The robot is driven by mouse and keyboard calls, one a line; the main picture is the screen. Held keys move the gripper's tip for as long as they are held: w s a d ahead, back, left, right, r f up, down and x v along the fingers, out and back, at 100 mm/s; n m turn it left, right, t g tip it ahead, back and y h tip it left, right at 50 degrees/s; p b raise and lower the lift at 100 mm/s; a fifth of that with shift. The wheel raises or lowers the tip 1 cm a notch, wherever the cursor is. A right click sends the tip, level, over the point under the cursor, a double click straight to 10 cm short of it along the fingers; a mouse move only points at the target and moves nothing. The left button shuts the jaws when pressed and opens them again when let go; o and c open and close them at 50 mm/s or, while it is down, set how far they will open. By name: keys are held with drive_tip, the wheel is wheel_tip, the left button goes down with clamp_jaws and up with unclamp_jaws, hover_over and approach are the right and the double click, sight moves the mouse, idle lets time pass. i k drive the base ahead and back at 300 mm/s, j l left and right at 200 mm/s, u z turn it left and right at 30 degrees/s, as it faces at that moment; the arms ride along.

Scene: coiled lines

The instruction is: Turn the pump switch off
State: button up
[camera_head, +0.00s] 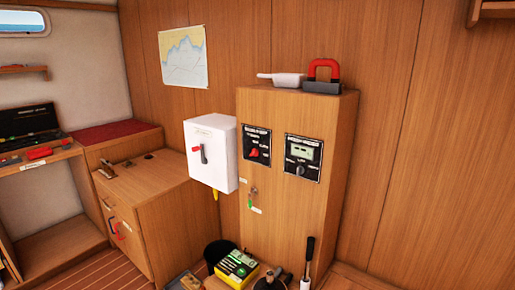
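I cannot read which control is the pump switch. A black panel with a red knob (254,153) is on the front of a tall wooden cabinet (290,225). Right of it, a black panel with a small display and a dark knob (301,169) is on the same front. A white box (224,168) with a dark, red-tipped lever (201,153) hangs left of the cabinet. A small key-like fitting with a green tag (251,199) sits below the panels. The panel labels are too small to read. My gripper is not in view.
A pan-like item (281,79) and a red-and-black object (322,78) sit on the cabinet. A yellow-green box (236,266), a dark bucket (217,252) and a black-handled tool (308,262) stand at its foot. A low wooden unit (147,205) is left. The cabinet's front is clear at panel height.

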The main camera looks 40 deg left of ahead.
sight(255, 152)
drive_tip(key=i+j, duration=0.1)
drive_tip(key=j, duration=0.25)
drive_tip(key=i+j+u, duration=0.1)
drive_tip(key=j, duration=0.25)
drive_tip(key=i+j, duration=0.1)
drive_tip(key=j, duration=0.25)
drive_tip(key=i+j+u, duration=0.1)
drive_tip(key=j, duration=0.25)
drive_tip(key=i+j, duration=0.1)
drive_tip(key=j, duration=0.2)
